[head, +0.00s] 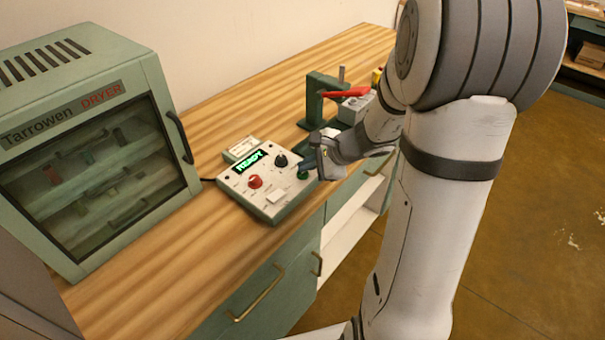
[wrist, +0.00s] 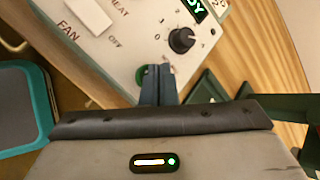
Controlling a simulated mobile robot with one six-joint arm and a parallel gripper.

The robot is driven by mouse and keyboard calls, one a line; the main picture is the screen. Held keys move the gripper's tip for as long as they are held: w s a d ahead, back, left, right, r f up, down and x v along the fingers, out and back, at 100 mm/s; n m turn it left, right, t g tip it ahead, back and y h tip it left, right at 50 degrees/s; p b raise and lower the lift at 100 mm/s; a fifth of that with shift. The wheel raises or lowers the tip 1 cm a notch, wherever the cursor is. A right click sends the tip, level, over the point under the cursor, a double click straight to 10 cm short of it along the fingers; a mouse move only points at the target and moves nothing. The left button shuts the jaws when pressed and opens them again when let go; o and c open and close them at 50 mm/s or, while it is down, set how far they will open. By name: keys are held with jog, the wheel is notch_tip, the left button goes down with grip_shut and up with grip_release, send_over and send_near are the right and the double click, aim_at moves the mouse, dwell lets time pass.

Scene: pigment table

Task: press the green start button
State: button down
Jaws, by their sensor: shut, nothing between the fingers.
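The green start button (head: 303,175) is on the near right corner of the white control panel (head: 268,205). The panel's display (head: 250,162) glows green and reads READY. My gripper (head: 305,165) is shut and empty, with its fingertips at the button. In the wrist view the button (wrist: 140,76) shows just left of the fingertips (wrist: 158,70), which partly cover it. I cannot tell whether the fingertips touch it. A black knob (wrist: 182,40) is beyond the fingertips, and a red knob (head: 255,182) and a white FAN switch (wrist: 90,14) are on the same panel.
The green Tarrowen dryer (head: 90,150) stands left of the panel, its glass door shut. A green press with a red lever (head: 345,92) stands behind my gripper. A teal-rimmed dark object (wrist: 20,105) shows at the left of the wrist view. Bare wooden tabletop (head: 150,270) lies in front of the dryer.

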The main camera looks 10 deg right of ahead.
aim_at(307, 174)
jog(key=shift+f+b, duration=0.5)
jog(key=shift+b, duration=0.1)
dwell(0.6)
jog(key=shift+r, duration=0.15)
jog(key=shift+r+p, duration=0.65)
jog(key=shift+r, duration=0.15)
notch_tip(307, 174, up, 5)
jog(key=p, duration=0.3)
jog(key=shift+p, duration=0.4)
dwell(0.6)
